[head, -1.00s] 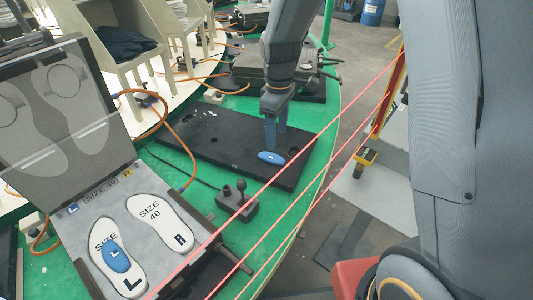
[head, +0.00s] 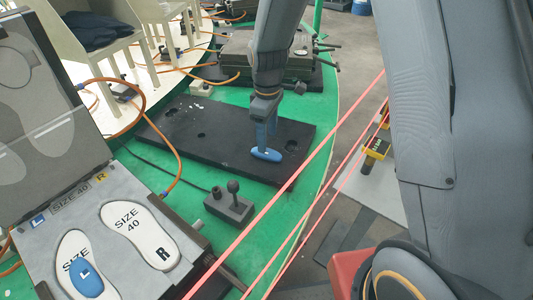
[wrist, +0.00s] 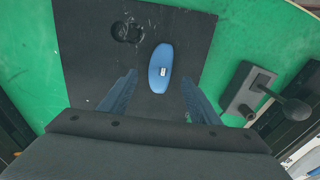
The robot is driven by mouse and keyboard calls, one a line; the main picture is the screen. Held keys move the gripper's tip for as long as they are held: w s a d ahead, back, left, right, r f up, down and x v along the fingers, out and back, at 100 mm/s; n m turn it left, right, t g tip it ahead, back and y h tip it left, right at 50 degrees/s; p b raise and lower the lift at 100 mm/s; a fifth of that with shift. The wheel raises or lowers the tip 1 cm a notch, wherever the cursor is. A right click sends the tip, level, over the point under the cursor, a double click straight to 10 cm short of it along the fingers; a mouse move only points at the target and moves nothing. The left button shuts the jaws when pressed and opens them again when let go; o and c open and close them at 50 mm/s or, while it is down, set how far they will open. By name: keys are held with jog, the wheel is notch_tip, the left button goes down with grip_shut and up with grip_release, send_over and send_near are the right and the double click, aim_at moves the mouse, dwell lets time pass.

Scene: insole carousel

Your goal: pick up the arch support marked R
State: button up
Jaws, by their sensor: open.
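A blue oval arch support (head: 266,154) lies on a black board on the green table. In the wrist view, the same arch support (wrist: 160,54) has a small white label whose letter I cannot read. My gripper (head: 268,145) is at the support in the head view, fingers pointing down. In the wrist view, my gripper (wrist: 159,77) is open, with one finger on each side of the support's near end and nothing held. The white insole marked R (head: 140,235) lies bare in the fixture. The insole marked L (head: 72,250) bears another blue arch support (head: 86,278).
The black board (head: 190,132) has round holes. A grey control box with a joystick (head: 229,207) stands at its near side, and in the wrist view to the right. Red lines cross the head view. A metal fixture (head: 262,52) stands behind the board.

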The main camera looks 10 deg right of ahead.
aim_at(267, 153)
jog(key=shift+a+f+p, duration=0.1)
jog(key=shift+f+p, duration=0.75)
jog(key=shift+f, duration=1.75)
jog(key=c, duration=1.1)
